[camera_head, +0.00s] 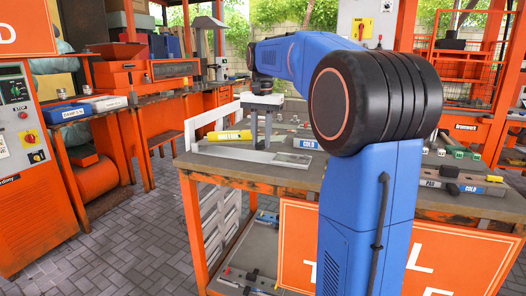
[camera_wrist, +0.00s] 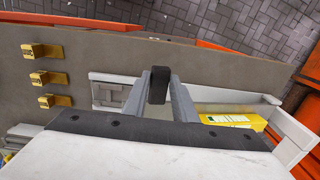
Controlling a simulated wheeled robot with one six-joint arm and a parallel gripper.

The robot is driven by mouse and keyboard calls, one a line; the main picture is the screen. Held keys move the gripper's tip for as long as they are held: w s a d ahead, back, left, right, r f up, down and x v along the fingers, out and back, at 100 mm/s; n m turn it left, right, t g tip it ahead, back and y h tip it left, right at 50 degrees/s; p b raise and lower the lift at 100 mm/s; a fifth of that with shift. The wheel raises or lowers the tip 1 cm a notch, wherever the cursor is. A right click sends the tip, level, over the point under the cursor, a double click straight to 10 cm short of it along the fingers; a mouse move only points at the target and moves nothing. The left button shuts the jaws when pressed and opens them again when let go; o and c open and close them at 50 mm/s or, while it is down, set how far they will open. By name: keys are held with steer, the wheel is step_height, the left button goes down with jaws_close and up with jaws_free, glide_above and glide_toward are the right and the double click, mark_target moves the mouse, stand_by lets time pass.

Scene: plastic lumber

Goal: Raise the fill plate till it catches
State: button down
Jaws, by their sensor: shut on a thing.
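My gripper (camera_wrist: 158,90) points down over the workbench, its two grey fingers shut on a dark upright grip (camera_wrist: 157,86). The grip looks like the handle of the fill plate, but the plate itself is not clearly seen and its height cannot be told. A pale metal frame (camera_wrist: 109,91) lies below and left of the fingers in the wrist view. In the head view my gripper (camera_head: 261,142) reaches down to this long pale frame (camera_head: 280,158) at the bench's left end. My wrist hides part of the frame.
A yellow labelled piece (camera_head: 230,136) lies beside the frame, near a white raised edge (camera_head: 213,118). A blue COLD label (camera_head: 307,144) is right of it. Three brass-coloured blocks (camera_wrist: 48,78) stand on the bench in the wrist view. An orange sign (camera_head: 430,255) hangs below the bench's front.

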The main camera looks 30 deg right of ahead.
steer(key=r, duration=0.2)
steer(key=w+a+r, duration=0.1)
steer(key=shift+w+r, duration=0.1)
steer(key=c, duration=1.6)
jaws_free()
steer(key=shift+w, duration=0.1)
steer(key=shift+c, duration=0.2)
steer(key=shift+o, duration=0.8)
steer(key=shift+w+a, duration=0.1)
steer(key=shift+a, duration=0.05)
steer(key=shift+s, duration=0.2)
